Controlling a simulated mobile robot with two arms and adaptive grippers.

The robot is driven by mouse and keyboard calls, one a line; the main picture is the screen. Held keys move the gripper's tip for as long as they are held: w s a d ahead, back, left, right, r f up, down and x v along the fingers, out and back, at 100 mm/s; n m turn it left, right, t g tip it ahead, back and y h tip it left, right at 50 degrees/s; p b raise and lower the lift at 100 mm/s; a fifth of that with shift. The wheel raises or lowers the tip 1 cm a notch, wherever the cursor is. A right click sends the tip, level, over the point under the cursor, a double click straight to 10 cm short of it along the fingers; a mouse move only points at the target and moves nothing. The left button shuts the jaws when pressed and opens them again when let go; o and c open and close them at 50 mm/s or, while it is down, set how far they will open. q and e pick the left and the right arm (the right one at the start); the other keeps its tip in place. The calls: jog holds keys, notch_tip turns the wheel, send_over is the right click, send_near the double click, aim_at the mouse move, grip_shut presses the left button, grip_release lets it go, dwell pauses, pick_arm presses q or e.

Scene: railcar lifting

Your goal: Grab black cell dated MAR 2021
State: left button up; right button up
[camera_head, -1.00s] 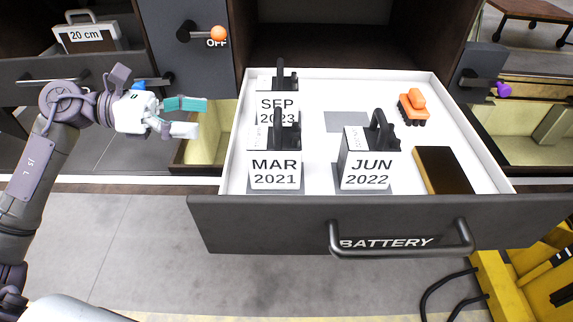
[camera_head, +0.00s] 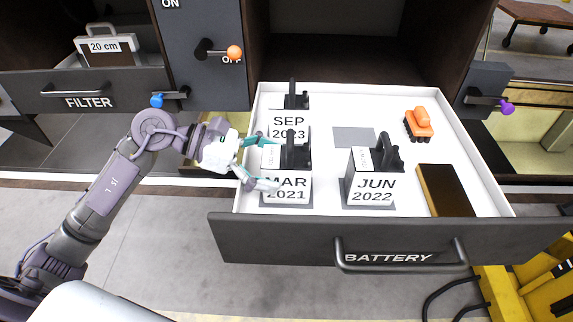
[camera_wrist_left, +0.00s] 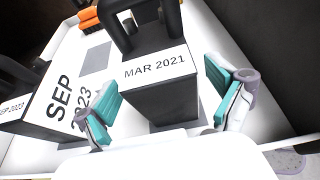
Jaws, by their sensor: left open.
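The MAR 2021 cell (camera_head: 287,189) stands upright at the front left of the open BATTERY drawer (camera_head: 330,227). It has a white label, a black handle on top and dark sides. My left gripper (camera_head: 261,162) is open at the cell's left side, its fingers partly in front of the label. In the left wrist view the MAR 2021 cell (camera_wrist_left: 160,85) lies between and beyond the two teal-padded fingers of my left gripper (camera_wrist_left: 160,101), with space on both sides. I cannot tell whether a finger touches it. My right gripper is not in view.
The SEP 2023 cell (camera_head: 289,124) stands behind, and the JUN 2022 cell (camera_head: 373,180) to the right. A knob (camera_head: 234,52) stands out on the left panel.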

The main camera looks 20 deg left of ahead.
pick_arm(q)
jog(key=shift+p+x, duration=0.4)
jog(key=shift+x, duration=1.1)
jog(key=shift+s+a, duration=0.15)
jog(key=c, duration=1.7)
jog(key=shift+r, duration=0.15)
grip_shut()
